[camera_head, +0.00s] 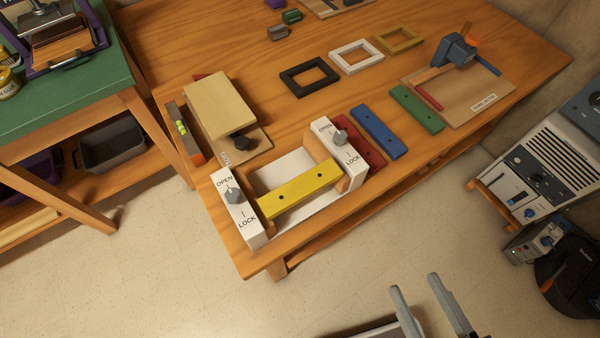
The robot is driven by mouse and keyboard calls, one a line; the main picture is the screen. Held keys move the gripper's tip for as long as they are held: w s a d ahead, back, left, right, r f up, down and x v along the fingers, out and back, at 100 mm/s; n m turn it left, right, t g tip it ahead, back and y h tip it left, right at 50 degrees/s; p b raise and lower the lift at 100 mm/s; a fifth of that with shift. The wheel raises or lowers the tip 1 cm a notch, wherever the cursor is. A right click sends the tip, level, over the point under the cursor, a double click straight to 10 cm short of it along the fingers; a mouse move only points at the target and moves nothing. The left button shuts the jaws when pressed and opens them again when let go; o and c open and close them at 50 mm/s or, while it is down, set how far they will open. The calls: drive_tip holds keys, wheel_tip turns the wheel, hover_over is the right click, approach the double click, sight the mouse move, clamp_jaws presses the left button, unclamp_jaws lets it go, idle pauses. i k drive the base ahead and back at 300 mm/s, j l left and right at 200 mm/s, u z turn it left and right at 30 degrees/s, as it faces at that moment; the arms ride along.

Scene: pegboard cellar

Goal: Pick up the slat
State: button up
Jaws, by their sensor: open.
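A yellow slat (299,190) with two dark holes lies across a white fixture (282,168) at the near edge of the wooden table. Red (362,150), blue (379,132) and green (417,108) slats lie to the right of the fixture. My gripper (415,283) shows at the bottom edge, its two grey fingers apart with nothing between them. It is over the floor, clear of the table and slats.
Black (310,64), white (356,43) and yellow (397,33) frames lie behind the slats. A board with a blue clamp (455,52) is at the right. A tan block (220,104) and a level (183,133) sit left of the fixture. Grey equipment (545,160) stands right; floor in front is open.

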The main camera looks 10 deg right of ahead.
sight(288, 195)
drive_tip(key=z, duration=0.3)
drive_tip(key=j+z, duration=0.35)
drive_tip(key=j, duration=0.15)
drive_tip(key=k+j+z, duration=0.15)
drive_tip(key=j+z, duration=0.2)
drive_tip(key=j, duration=0.15)
drive_tip(key=k+j, duration=0.1)
drive_tip(key=j, duration=0.25)
drive_tip(key=k+j+z, duration=0.1)
drive_tip(key=j, duration=0.3)
drive_tip(key=k+j, duration=0.1)
drive_tip(key=j, duration=0.25)
drive_tip(key=k+j, duration=0.1)
drive_tip(key=j, duration=0.25)
drive_tip(key=k+j+z, duration=0.1)
drive_tip(key=j, duration=0.25)
